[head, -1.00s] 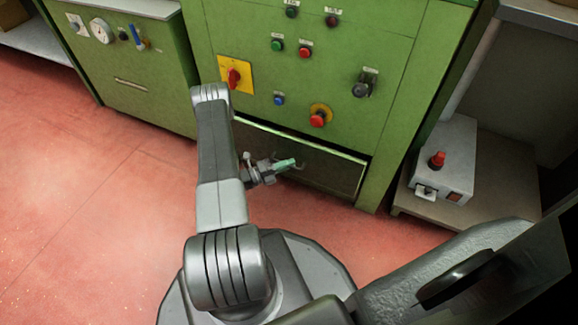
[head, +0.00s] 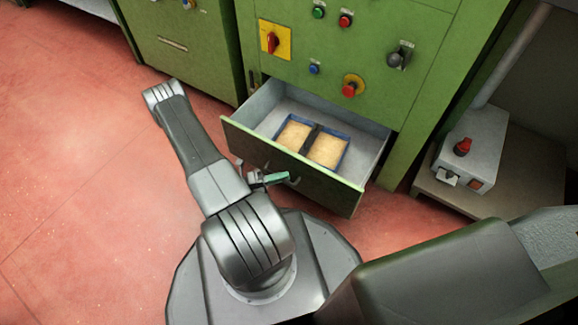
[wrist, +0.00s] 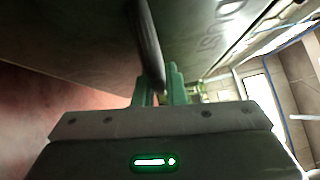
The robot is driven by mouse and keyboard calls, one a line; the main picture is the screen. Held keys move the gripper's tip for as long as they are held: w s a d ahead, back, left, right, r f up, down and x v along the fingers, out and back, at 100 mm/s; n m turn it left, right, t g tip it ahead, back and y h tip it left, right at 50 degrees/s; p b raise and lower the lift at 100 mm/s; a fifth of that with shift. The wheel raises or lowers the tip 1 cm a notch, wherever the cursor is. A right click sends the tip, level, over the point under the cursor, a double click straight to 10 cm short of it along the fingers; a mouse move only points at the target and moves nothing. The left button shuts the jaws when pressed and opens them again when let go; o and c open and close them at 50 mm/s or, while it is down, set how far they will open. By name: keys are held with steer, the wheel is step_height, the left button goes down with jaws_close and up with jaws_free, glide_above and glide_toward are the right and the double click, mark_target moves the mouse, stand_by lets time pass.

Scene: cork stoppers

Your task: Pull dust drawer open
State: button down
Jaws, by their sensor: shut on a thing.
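The dust drawer (head: 325,187) stands pulled well out of the lower part of the green cabinet in the head view. Its grey inside shows, with two blue-edged trays of tan dust (head: 327,150) in it. My gripper (head: 277,178) is at the middle of the drawer front, partly hidden by my arm. In the wrist view its green fingers (wrist: 160,90) are closed around the dark bar handle (wrist: 148,45) on the drawer front.
The green cabinet (head: 395,25) carries a red switch on a yellow plate, buttons and a black knob above the drawer. A grey box with a red knob (head: 470,150) stands on a low shelf at the right. Red floor is clear at the left.

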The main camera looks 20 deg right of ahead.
steer(key=shift+s+a, duration=0.75)
steer(key=shift+a, duration=0.15)
steer(key=c, duration=1.8)
jaws_free()
steer(key=shift+o, duration=0.2)
steer(key=w+a+f+p, duration=0.1)
steer(key=a+p, duration=0.1)
steer(key=a, duration=1.1)
steer(key=shift+a+f, duration=0.35)
steer(key=shift+f, duration=0.05)
steer(key=shift+w+d, duration=0.1)
steer(key=shift+d, duration=0.05)
